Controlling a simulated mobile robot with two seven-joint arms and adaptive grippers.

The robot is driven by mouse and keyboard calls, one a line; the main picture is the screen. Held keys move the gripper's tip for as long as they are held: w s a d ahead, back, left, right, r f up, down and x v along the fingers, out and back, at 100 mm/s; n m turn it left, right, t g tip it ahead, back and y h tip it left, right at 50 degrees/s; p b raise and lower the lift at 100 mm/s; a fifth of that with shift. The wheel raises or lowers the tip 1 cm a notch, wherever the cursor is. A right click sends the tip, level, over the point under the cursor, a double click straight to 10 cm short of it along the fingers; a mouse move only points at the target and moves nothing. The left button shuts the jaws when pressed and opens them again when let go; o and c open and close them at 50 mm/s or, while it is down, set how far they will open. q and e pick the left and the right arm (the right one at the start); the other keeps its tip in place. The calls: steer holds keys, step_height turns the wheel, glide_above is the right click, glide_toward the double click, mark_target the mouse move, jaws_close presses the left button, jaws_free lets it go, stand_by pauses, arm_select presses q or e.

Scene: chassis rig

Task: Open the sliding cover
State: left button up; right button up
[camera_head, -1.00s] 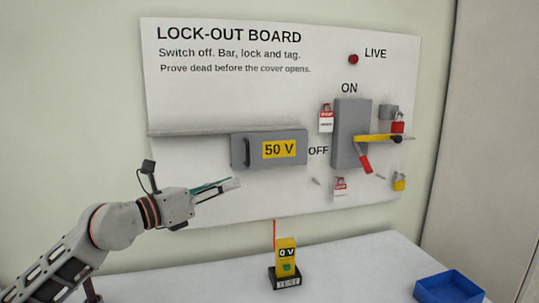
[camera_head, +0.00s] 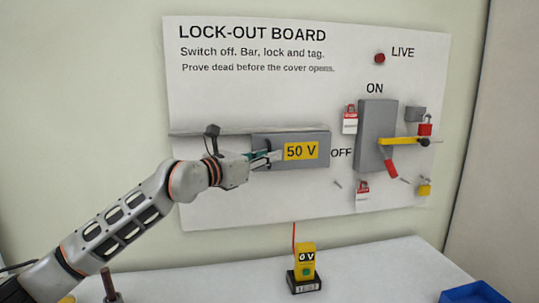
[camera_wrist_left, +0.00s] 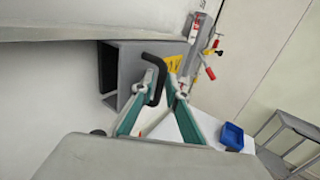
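The sliding cover (camera_head: 319,142) is a grey box front with a yellow "50 V" label (camera_head: 301,151), on the left half of the lock-out board (camera_head: 225,105). In the left wrist view, the black handle (camera_wrist_left: 155,88) lies at the fingertips of my left gripper (camera_wrist_left: 164,72), overlapping one finger. The fingers are apart; contact with the handle is not clear. My right gripper is not in view.
A rail (camera_head: 215,131) runs along the cover's top edge. A yellow tester (camera_head: 306,262) stands below; a blue bin (camera_head: 475,293) is front right.

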arm_select(q)
jaws_close()
